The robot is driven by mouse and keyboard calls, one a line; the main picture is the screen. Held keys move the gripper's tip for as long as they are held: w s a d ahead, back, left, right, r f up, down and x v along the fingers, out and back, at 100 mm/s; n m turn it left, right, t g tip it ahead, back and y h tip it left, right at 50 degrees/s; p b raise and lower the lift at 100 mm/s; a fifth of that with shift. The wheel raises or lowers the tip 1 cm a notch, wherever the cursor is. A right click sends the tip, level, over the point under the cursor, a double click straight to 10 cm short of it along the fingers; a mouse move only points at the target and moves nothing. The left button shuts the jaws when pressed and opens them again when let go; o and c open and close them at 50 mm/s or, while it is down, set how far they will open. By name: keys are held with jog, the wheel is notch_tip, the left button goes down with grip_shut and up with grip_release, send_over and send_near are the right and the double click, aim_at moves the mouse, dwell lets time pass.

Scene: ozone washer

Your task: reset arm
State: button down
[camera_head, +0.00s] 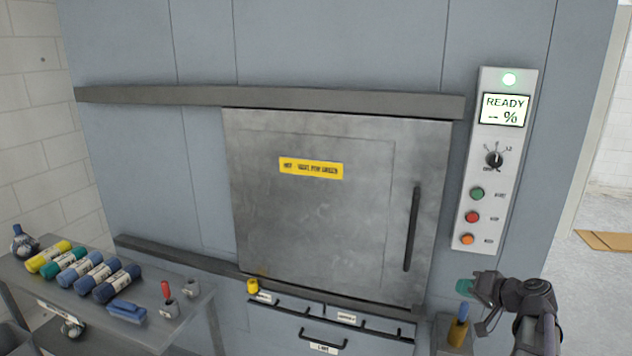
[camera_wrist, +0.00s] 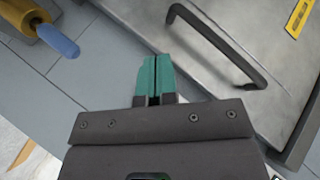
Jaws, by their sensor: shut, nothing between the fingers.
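My gripper (camera_head: 466,287) is at the lower right of the head view, in front of the grey washer wall and below the control panel. Its green fingertips are together and empty, as the wrist view (camera_wrist: 154,78) also shows. My arm reaches up from the bottom right corner. In the wrist view the dark door handle (camera_wrist: 215,45) lies beyond the fingers to the right, apart from them. A tool with a blue tip (camera_wrist: 58,42) and a yellow-orange body is at the upper left of the wrist view; it also shows upright below my gripper in the head view (camera_head: 459,328).
The metal door (camera_head: 320,220) is closed. The control panel (camera_head: 495,160) reads READY with a green light lit. A side table (camera_head: 180,325) at the left holds several coloured rolls, a blue brush and a red-handled tool in a cup. Drawer handles (camera_head: 325,338) protrude below the door.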

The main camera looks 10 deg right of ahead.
jog(key=s+a+f+n+g+h+b, duration=0.1)
jog(key=s+a+f+g+h, duration=0.1)
jog(key=a, duration=0.7)
jog(key=s+a+f+n+g+h+b, duration=0.1)
jog(key=s+a+f+n+g+h, duration=0.1)
jog(key=s+a+f+g, duration=0.3)
jog(key=s+a+f+n+g+h+b, duration=0.1)
jog(key=s+a+f+g, duration=0.3)
jog(key=a, duration=0.9)
notch_tip(320, 180, down, 3)
jog(key=s+h+b, duration=0.1)
jog(key=s, duration=0.1)
jog(key=shift+s+n, duration=0.3)
jog(key=shift+s, duration=0.05)
